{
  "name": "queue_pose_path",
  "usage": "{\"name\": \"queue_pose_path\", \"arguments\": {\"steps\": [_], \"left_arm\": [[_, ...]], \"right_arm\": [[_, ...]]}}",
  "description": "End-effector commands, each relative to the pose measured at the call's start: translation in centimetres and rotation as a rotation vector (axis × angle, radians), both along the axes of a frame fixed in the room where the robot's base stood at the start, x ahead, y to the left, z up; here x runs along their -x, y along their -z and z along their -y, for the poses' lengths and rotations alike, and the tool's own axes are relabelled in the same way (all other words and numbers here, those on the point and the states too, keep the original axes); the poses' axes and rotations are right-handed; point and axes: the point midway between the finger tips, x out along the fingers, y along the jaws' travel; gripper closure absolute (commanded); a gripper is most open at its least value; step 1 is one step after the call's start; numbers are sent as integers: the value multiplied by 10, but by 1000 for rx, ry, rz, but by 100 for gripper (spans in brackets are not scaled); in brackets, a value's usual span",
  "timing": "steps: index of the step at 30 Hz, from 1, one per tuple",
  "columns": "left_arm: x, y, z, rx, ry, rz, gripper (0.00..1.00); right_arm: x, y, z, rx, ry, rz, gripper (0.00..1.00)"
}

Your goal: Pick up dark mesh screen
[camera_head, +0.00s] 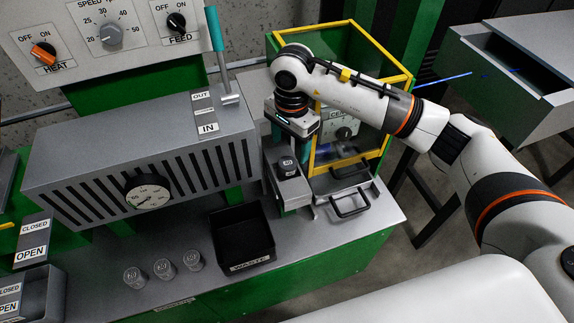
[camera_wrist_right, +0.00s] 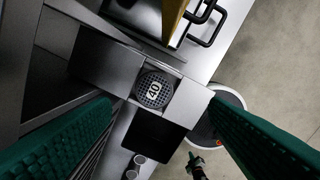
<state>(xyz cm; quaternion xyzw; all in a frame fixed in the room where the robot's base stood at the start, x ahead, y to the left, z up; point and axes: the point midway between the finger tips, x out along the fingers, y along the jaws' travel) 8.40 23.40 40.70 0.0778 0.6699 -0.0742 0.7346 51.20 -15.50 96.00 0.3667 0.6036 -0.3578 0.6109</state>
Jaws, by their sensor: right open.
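The dark mesh screen (camera_head: 288,167), a small dark round piece marked 40, sits in a grey holder (camera_head: 292,199) to the right of the large slotted machine. In the right wrist view its round perforated top (camera_wrist_right: 154,92) faces the camera. My right gripper (camera_head: 292,140) is above the screen, pointing down. In the right wrist view my right gripper (camera_wrist_right: 160,106) is open, with green-padded fingers on either side of the screen and apart from it. In the head view the fingertips are hard to make out.
A black waste bin (camera_head: 243,242) stands left of the holder, with three pale round pieces (camera_head: 163,268) beside it. A yellow-framed guard (camera_head: 376,160) stands close to the right of my gripper. Black handles (camera_head: 349,203) lie just right of the holder.

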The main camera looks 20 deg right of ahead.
Motion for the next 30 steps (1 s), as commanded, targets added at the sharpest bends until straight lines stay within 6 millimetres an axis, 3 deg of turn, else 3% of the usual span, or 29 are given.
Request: {"name": "queue_pose_path", "arguments": {"steps": [8,18,26,30], "left_arm": [[0,-9,0,0,0,0,100],[0,-24,-1,-1,-1,0,100],[0,-23,-1,-1,-1,0,100],[0,-23,-1,-1,-1,0,100]], "right_arm": [[-1,24,-2,-2,1,-2,31],[-7,68,-6,-2,1,-2,31],[-8,72,-6,-4,1,0,31],[-8,71,-6,-4,1,0,52]]}}
